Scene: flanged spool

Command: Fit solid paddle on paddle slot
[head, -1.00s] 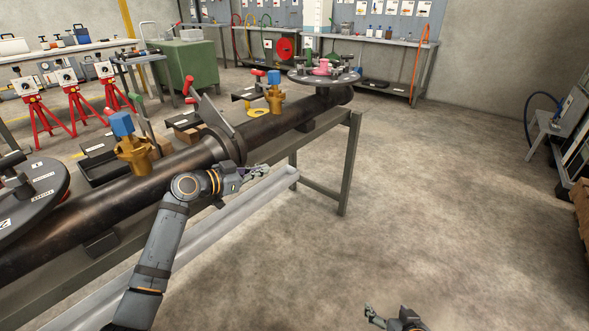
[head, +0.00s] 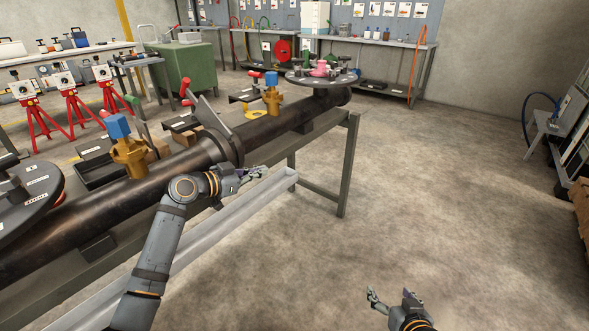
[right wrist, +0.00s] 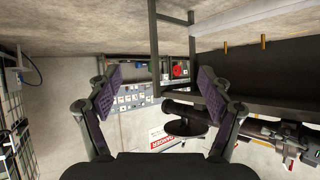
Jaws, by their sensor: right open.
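A long dark pipe (head: 105,205) runs diagonally on a steel bench, with a flange (head: 228,146) midway along it. A grey flat plate (head: 213,113) stands tilted up at the flange; I cannot tell whether it is the solid paddle or part of the paddle slot. My left gripper (head: 256,173) is in front of the pipe, just right of the flange; its finger opening is too small to read. My right gripper (head: 389,296) is open and empty over bare floor, well away from the pipe. Its two spread fingers also show in the right wrist view (right wrist: 157,92).
Brass valves with blue tops (head: 128,150) stand along the pipe. A round dark table (head: 322,76) with small parts is at the pipe's far end; another round disc (head: 30,200) is at left. A pale rail (head: 220,230) runs along the bench front.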

